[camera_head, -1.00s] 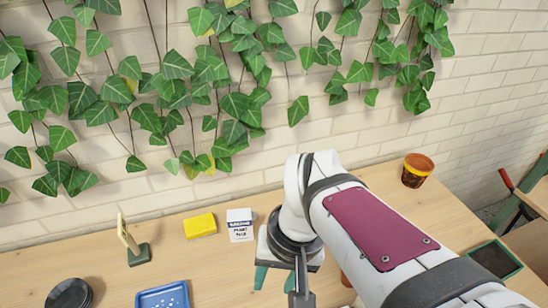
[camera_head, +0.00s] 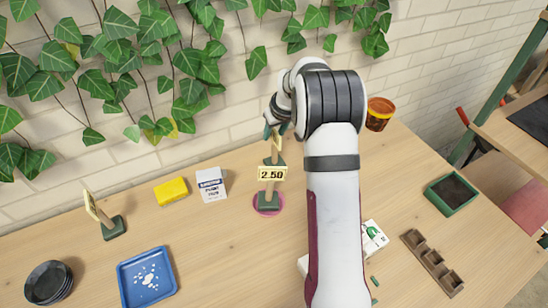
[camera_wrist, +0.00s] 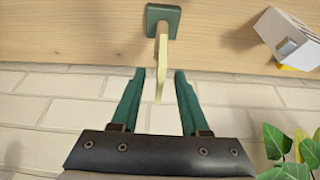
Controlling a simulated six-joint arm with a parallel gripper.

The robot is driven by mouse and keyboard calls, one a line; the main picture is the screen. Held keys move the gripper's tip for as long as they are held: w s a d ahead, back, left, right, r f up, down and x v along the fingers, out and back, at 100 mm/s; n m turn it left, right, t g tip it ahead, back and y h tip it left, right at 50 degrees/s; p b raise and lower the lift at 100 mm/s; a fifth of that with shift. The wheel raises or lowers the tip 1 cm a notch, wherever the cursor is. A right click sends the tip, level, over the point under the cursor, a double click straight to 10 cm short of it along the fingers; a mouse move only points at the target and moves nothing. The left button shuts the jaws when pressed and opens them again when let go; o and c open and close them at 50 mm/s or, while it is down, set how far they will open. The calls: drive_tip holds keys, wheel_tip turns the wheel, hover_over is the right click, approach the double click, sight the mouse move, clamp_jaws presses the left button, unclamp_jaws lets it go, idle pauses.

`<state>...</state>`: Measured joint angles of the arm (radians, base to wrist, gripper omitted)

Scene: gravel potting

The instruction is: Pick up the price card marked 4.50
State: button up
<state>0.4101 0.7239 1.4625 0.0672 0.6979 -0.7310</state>
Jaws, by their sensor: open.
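My gripper (camera_head: 277,118) is at the back of the table, partly hidden by my arm in the head view. A card (camera_head: 277,141) on a green-based stand is at its fingers; its number cannot be read. In the wrist view the open fingers (camera_wrist: 160,76) are on either side of this pale card (camera_wrist: 161,65), seen nearly edge-on, above its green base (camera_wrist: 163,14). A card marked 2.50 (camera_head: 272,174) stands in front of it, over a pink disc (camera_head: 267,209). Another card (camera_head: 91,205), its face unreadable, stands at the left. I read no 4.50.
A blue tray (camera_head: 133,296) and dark stacked dishes (camera_head: 48,283) lie front left. An orange-brown pot (camera_head: 379,113) stands back right. The ivy-covered brick wall (camera_head: 230,110) is close behind.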

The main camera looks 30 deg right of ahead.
sight(272, 139)
drive_tip(key=x, duration=0.3)
drive_tip(key=shift+w, duration=0.1)
clamp_jaws()
idle(1.2)
